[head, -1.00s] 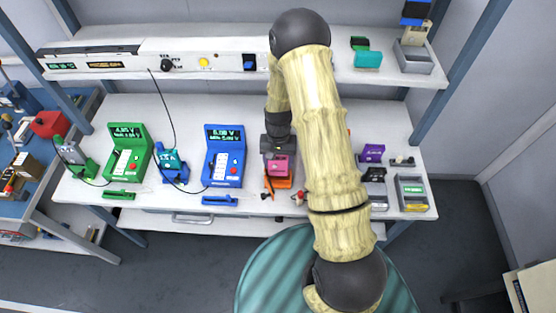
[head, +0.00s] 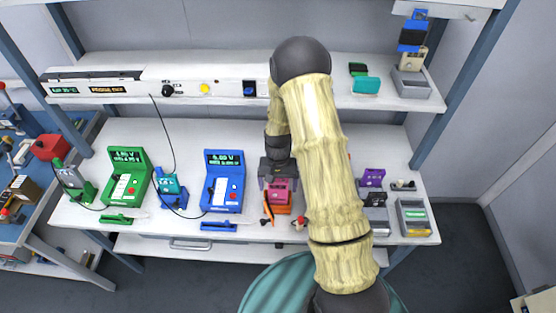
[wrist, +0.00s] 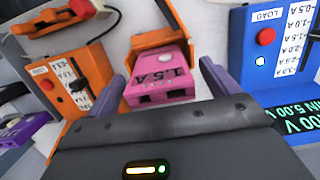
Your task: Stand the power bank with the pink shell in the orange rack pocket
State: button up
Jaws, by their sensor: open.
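The pink-shelled power bank (head: 281,190) stands at the orange rack pocket (head: 277,209) on the bench. In the wrist view the power bank (wrist: 163,77) shows a "1.5 A" label and two ports facing me, and the orange pocket (wrist: 153,42) is around its far end. How deep it sits is hidden. My gripper (head: 277,178) is at the power bank's upper end in the head view. In the wrist view its fingers (wrist: 164,80) are apart, one on each side of the bank, with gaps visible.
A blue tester (head: 224,182) stands left of the rack and a green tester (head: 127,178) further left. An orange tester (wrist: 68,68) is close by in the wrist view. A purple power bank (head: 373,177) and grey holders (head: 413,215) are at right. A shelf (head: 230,97) runs above.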

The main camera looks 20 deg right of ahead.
notch_tip(320, 180, up, 16)
jog(key=w+b, duration=0.2)
jog(key=shift+d, duration=0.3)
dwell(0.6)
jog(key=s+r+n+t, duration=0.1)
jog(key=s+r+t, duration=0.1)
jog(key=s, duration=0.6)
jog(key=s+r+n+t, duration=0.2)
jog(key=s, duration=0.6)
jog(key=shift+a+n, duration=0.25)
jog(key=shift+n, duration=0.05)
dwell(0.7)
